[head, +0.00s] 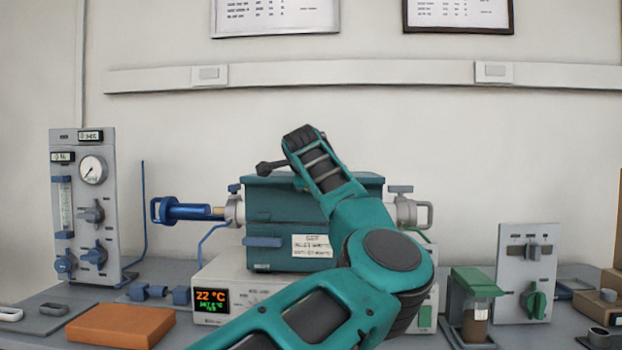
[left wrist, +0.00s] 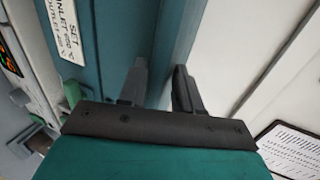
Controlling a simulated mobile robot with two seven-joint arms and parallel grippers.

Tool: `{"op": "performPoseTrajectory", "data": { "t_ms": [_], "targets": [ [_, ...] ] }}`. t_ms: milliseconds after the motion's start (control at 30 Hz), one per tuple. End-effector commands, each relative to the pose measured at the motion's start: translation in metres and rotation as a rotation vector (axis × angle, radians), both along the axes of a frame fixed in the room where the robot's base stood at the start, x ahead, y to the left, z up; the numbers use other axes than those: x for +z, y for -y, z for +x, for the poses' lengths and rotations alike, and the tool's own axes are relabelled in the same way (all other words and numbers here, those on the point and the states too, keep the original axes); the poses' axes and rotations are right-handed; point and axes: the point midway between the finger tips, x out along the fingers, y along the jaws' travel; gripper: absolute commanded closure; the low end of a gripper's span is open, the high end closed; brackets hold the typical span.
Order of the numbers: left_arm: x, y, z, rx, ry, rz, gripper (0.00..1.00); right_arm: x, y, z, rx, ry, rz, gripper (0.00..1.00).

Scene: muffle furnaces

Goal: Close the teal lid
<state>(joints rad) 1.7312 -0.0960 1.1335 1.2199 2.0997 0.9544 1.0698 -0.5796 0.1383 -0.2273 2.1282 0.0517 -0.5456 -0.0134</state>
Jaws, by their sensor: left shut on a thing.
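The teal lid (head: 272,200) is the upper part of the furnace box in the middle of the head view. It looks level, but whether a gap is left under it cannot be told. The teal furnace body with a white label (head: 312,246) is below it. My left arm crosses in front and hides the right part of both. In the left wrist view the fingers of my left gripper (left wrist: 160,75) are on either side of a teal edge, shut on the lid (left wrist: 175,35). My fingertips cannot be made out in the head view. My right gripper is not in view.
A blue-handled fitting (head: 185,211) sticks out left of the furnace. A gauge panel (head: 88,205) stands at the left, with an orange block (head: 122,325) in front. A jar with a green cover (head: 476,283) and a switch panel (head: 526,272) stand at the right.

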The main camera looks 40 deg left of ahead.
Motion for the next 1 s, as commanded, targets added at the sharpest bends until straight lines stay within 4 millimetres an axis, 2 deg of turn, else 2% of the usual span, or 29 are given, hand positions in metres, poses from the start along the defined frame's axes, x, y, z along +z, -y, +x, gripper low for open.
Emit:
{"op": "performPoseTrajectory", "data": {
  "t_ms": [33, 167, 200, 300, 733, 867, 1000],
  "targets": [
    [-0.014, 0.000, 0.001, -0.003, -0.027, -0.019, 1.00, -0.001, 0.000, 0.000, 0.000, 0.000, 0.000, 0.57],
    [-0.015, 0.000, 0.001, -0.003, -0.027, -0.019, 1.00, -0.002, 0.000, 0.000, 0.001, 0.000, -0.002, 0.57],
    [-0.015, 0.000, 0.001, -0.003, -0.027, -0.019, 0.64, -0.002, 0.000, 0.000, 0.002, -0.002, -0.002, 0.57],
    [-0.015, 0.000, 0.001, -0.003, -0.026, -0.018, 0.55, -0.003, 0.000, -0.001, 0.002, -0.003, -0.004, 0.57],
    [-0.010, 0.005, -0.003, -0.005, -0.024, -0.017, 0.55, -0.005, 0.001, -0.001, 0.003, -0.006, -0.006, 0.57],
    [-0.003, 0.015, -0.015, -0.004, -0.020, -0.016, 0.55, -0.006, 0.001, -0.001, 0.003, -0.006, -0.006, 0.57],
    [0.010, 0.032, -0.035, -0.003, -0.016, -0.014, 0.55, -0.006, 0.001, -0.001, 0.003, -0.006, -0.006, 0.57]
  ]
}}
